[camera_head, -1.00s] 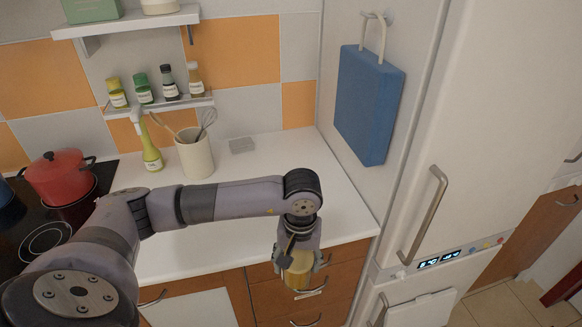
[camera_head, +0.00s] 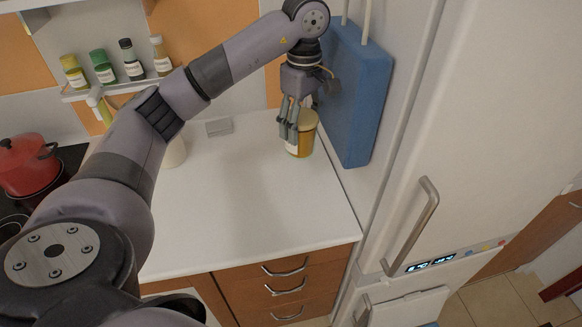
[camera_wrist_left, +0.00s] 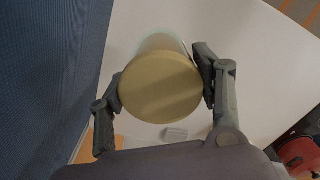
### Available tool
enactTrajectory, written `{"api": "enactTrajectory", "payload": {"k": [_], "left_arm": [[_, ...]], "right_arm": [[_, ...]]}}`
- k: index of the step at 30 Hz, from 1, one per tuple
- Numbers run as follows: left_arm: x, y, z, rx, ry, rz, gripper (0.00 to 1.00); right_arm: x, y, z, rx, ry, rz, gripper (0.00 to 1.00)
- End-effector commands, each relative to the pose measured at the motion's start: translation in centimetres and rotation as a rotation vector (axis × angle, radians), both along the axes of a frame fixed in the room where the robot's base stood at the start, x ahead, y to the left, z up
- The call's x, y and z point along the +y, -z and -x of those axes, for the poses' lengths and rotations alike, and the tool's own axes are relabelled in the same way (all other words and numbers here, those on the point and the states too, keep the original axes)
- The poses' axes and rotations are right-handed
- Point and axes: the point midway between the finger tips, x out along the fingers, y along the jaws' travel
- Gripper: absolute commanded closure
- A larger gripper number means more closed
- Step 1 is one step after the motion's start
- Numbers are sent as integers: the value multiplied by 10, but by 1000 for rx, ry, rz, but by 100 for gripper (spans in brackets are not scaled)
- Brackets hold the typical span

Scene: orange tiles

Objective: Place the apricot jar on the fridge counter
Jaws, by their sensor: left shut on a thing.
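The apricot jar (camera_head: 303,137) has an amber body, a white label and a tan lid. It is at the far right of the white counter (camera_head: 255,195) beside the fridge, close to the blue hanging bag. My left gripper (camera_head: 291,132) is shut on it from above and behind. In the left wrist view the jar's round lid (camera_wrist_left: 160,86) sits between both fingers. The jar looks upright; I cannot tell whether its base touches the counter. My right gripper is not in view.
The blue bag (camera_head: 355,95) hangs right beside the jar on the fridge-side panel. A small grey block (camera_head: 219,127) lies at the counter's back. A red pot (camera_head: 28,165) stands on the hob at left. The counter's middle and front are clear.

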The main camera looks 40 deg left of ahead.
Motion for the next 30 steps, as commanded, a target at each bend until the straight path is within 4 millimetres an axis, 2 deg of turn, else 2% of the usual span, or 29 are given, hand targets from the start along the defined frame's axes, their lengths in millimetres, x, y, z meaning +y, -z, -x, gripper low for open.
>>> {"api": "enactTrajectory", "payload": {"k": [2,6,9,10,13,15,18,21,25,30], "left_arm": [[-1,20,2,8,2,4,82],[-2,53,2,7,3,5,82],[-2,78,3,8,2,5,82],[-1,82,3,7,2,3,82],[-1,106,3,6,1,1,82],[-1,121,3,5,2,1,82],[-1,136,3,3,1,1,82],[-1,145,2,0,2,1,82],[-1,153,2,1,3,1,82],[-1,176,3,3,2,3,82]], "right_arm": [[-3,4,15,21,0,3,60],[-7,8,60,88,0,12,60],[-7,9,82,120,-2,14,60],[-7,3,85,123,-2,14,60],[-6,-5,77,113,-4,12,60],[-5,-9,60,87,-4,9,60],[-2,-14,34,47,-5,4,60],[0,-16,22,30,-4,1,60],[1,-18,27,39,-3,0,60],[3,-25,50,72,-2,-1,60]]}}
